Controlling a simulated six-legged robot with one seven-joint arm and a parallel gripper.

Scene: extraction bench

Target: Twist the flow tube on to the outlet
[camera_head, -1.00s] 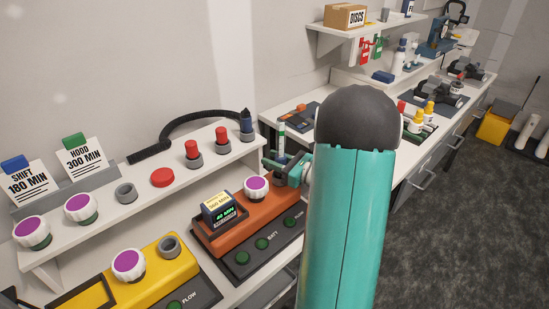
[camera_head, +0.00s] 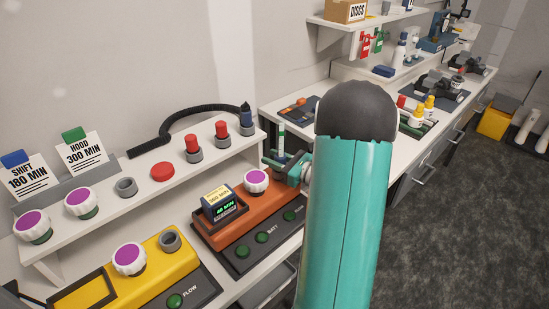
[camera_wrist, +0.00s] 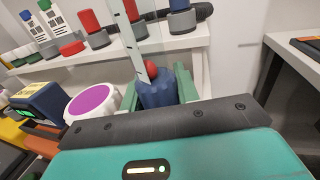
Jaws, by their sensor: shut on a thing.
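The flow tube (camera_head: 281,136) is a clear upright tube with a blue lower part and a red ball low inside. In the wrist view its blue base (camera_wrist: 157,92) sits between my green fingers, with the clear tube rising above it. My gripper (camera_head: 284,165) is shut on it at the far end of the orange unit (camera_head: 225,240), behind the white knob with a purple top (camera_head: 256,181). The outlet under the tube is hidden by my gripper, so I cannot tell whether the tube is seated. A bare grey port (camera_head: 170,240) shows on the yellow unit (camera_head: 125,285).
Above is a white shelf (camera_head: 215,160) with red-topped fittings (camera_head: 193,144), a blue fitting (camera_head: 246,118) on a black hose (camera_head: 185,118), a red button (camera_head: 162,171) and knobs. A display block (camera_head: 218,200) stands on the orange unit. The bench continues to the right.

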